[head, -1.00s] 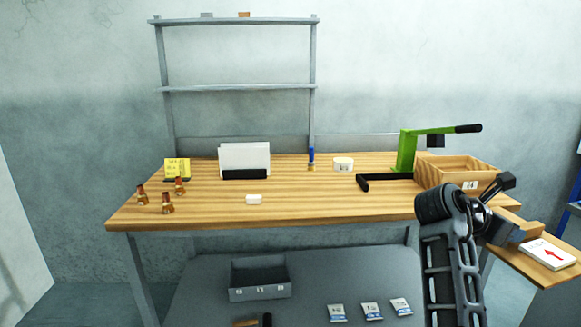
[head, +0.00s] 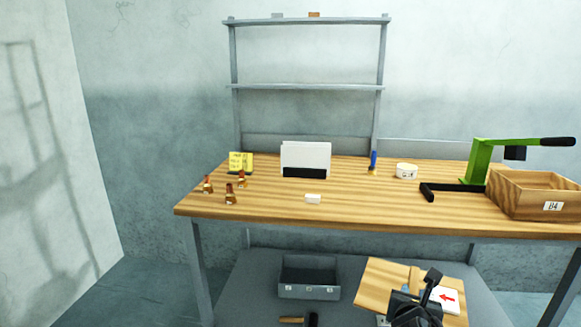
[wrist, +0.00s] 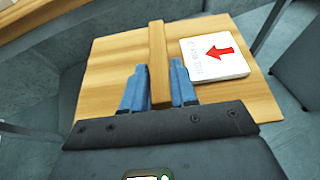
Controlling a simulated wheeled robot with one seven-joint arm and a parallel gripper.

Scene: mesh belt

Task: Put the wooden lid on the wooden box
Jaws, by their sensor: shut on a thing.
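The wooden box (head: 522,203), marked with a "B4" label, stands open-topped on the right end of the workbench in the head view. The wooden lid (head: 380,285) is a flat board in front of the bench, below the tabletop's height in the picture. My gripper (wrist: 160,88) is shut on the lid's raised handle bar, with a blue finger on each side of it in the wrist view. A white card with a red arrow (wrist: 214,59) lies on the lid, right of the bar. In the head view my gripper (head: 411,297) partly hides the lid's near edge.
A green lever press (head: 482,160) stands just left of and behind the box. The workbench (head: 350,210) also carries a white tub (head: 406,171), a blue-handled tool (head: 373,163), a paper holder (head: 305,160) and several brass-coloured pieces (head: 230,195). A grey bin (head: 308,278) sits on the lower shelf.

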